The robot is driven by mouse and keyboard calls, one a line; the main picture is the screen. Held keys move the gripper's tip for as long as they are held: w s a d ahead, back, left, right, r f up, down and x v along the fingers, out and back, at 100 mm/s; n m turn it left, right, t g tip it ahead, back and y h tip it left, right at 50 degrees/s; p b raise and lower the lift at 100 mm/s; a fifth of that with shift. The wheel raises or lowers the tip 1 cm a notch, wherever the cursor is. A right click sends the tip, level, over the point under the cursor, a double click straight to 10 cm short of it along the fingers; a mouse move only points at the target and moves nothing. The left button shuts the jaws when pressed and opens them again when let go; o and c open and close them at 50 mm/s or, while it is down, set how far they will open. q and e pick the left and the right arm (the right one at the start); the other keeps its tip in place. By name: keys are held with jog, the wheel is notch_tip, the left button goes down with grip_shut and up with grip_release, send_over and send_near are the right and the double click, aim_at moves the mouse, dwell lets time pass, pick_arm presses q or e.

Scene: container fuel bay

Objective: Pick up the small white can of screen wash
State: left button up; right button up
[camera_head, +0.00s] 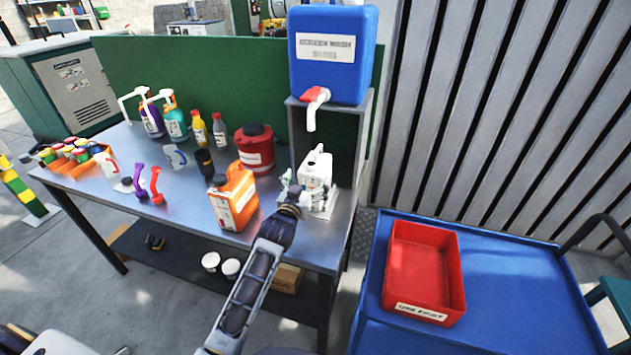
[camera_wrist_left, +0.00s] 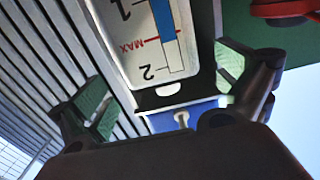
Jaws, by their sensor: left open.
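The small white can (camera_head: 318,163) stands at the right end of the steel workbench, below the white spout of the blue tank. In the left wrist view a white can face (camera_wrist_left: 120,42) with a blue level strip and MAX mark fills the space between the fingers. My left gripper (camera_head: 307,191) is at the near side of the can. The left wrist view shows it (camera_wrist_left: 163,72) open, with green pads on either side of the can. Whether the pads touch it, I cannot tell. My right gripper is not in view.
The blue tank (camera_head: 362,45) with its red tap stands on a grey stand (camera_head: 365,130). An orange can (camera_head: 236,190) and a red can (camera_head: 255,150) stand left of my gripper. A red tray (camera_head: 455,275) sits on a blue cart (camera_head: 520,290) at right.

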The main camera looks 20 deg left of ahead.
pick_arm(q)
jog(key=shift+w, duration=0.8)
jog(key=shift+w+f+p, duration=0.2)
jog(key=shift+w+p, duration=0.15)
jog(key=shift+w, duration=0.85)
jog(key=shift+w+f, duration=0.1)
jog(key=shift+w, duration=1.05)
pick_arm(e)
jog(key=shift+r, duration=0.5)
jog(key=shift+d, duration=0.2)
